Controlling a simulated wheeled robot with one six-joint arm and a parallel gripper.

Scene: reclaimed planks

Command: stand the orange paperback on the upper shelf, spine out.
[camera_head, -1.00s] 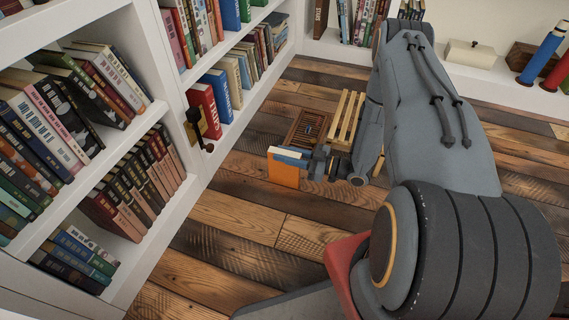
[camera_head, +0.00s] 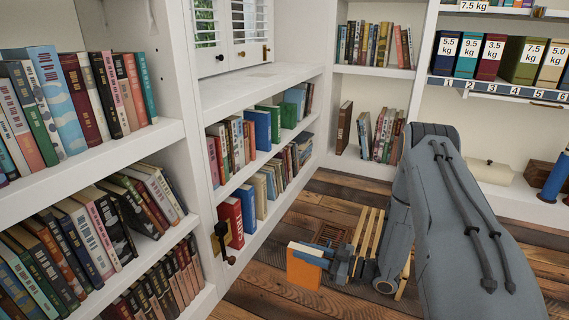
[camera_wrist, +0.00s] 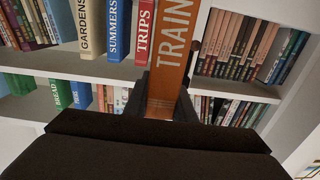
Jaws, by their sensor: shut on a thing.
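The orange paperback (camera_head: 303,275) is held low above the plank floor in the head view, its orange cover towards me and its pale page edges up. My gripper (camera_head: 332,264) is shut on its right side. In the wrist view the paperback (camera_wrist: 172,55) shows its spine, lettered TRAIN, standing up from between my jaws. The jaw tips are partly hidden behind the dark gripper body. In the head view a bare white ledge (camera_head: 250,88) runs above the middle bookcase's rows. Its upper row of books stands on a shelf (camera_head: 262,158).
The left bookcase (camera_head: 110,155) is packed with books. Red and blue books stand on the middle bookcase's lower shelf (camera_head: 262,226), near a dark knob on a brass plate (camera_head: 222,240). A slatted wooden piece (camera_head: 370,235) lies behind my gripper. Some floor (camera_head: 260,285) left of the paperback is clear.

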